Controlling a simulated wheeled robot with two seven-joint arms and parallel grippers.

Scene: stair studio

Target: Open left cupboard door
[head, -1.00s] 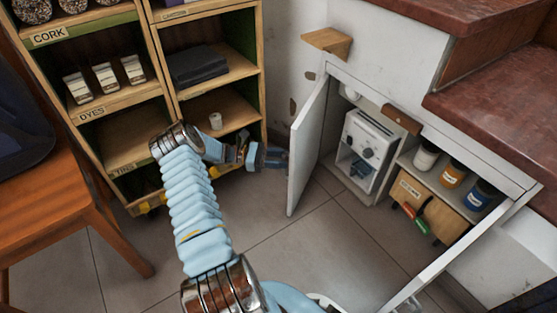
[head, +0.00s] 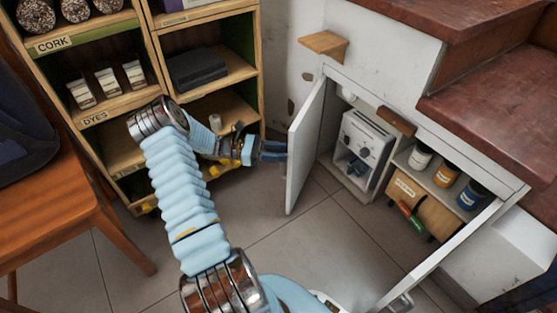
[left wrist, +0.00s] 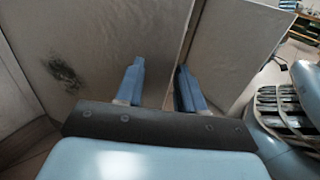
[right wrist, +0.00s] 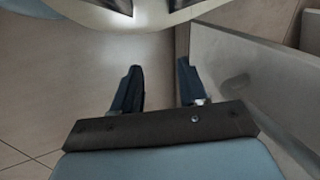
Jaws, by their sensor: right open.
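The left cupboard door (head: 306,143) is white and stands swung open, away from the cupboard under the stairs. My left gripper (head: 274,151) is at the outer side of this door, its fingers pointing toward it. In the left wrist view its two blue fingers (left wrist: 160,88) are apart with nothing between them. A pale door panel (left wrist: 238,50) lies ahead to the right and a stained wall (left wrist: 95,45) to the left. Whether a finger touches the door I cannot tell. My right gripper (right wrist: 160,88) is open and empty beside a pale panel (right wrist: 245,85).
The right cupboard door (head: 440,256) is also open. Inside the cupboard are a white machine (head: 364,142), several jars (head: 446,174) and a wooden box (head: 408,190). A wooden shelf unit (head: 130,98) and a chair (head: 62,225) stand left. Tiled floor (head: 300,245) lies between.

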